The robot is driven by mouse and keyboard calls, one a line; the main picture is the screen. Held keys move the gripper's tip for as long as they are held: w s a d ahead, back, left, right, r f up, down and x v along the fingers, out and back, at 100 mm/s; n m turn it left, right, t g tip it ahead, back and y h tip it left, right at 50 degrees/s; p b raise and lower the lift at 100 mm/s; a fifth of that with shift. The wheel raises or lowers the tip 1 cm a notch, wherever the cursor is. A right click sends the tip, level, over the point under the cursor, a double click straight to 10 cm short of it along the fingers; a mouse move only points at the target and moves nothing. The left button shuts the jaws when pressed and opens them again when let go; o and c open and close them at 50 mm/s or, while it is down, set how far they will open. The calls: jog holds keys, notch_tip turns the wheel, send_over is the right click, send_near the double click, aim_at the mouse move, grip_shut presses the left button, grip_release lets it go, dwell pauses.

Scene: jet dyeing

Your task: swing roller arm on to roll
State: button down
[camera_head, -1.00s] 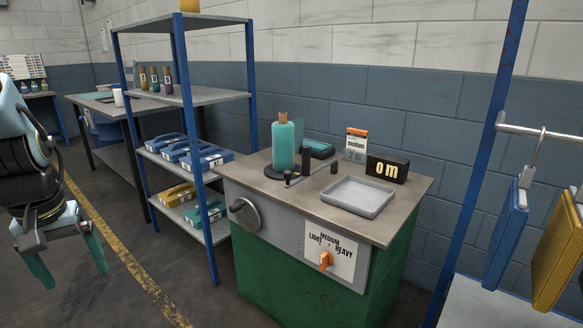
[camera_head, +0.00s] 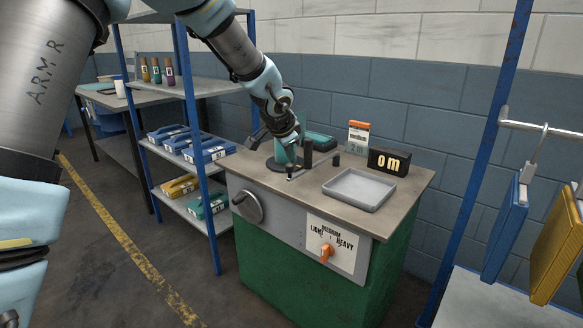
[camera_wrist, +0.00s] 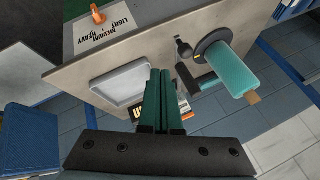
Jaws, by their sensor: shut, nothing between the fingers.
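The roll (camera_head: 281,154) is a teal upright cylinder on a black disc on the bench-top machine, largely covered by my gripper in the head view. It shows clearly in the wrist view (camera_wrist: 231,70). The roller arm (camera_head: 307,154) is a dark arm with a tall black roller and a black knob (camera_head: 290,171), beside the roll; a gap between roller and roll cannot be judged. My gripper (camera_wrist: 163,73) is shut and empty, its green fingers between the tray and the roller arm in the wrist view. Contact with the arm is unclear.
A grey tray (camera_head: 359,189) sits right of the roller arm. Behind are a black display (camera_head: 388,162) and an orange-white card (camera_head: 358,137). The front panel has an orange selector (camera_head: 326,252) and a round handle (camera_head: 247,206). A shelf rack (camera_head: 216,225) stands left.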

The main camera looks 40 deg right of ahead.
aim_at(291, 167)
jog(key=shift+s+d, duration=0.1)
jog(key=shift+d, duration=0.05)
jog(key=p+x, duration=0.1)
jog(key=x, duration=0.2)
jog(key=w+p+x, duration=0.1)
jog(key=x, duration=0.3)
jog(key=w+r+p+x, duration=0.1)
jog(key=x, duration=0.3)
jog(key=shift+w+p, duration=0.15)
jog(key=shift+p, duration=0.25)
jog(key=shift+w+d+f, duration=0.2)
jog(key=shift+w, duration=0.45)
jog(key=shift+w, duration=0.1)
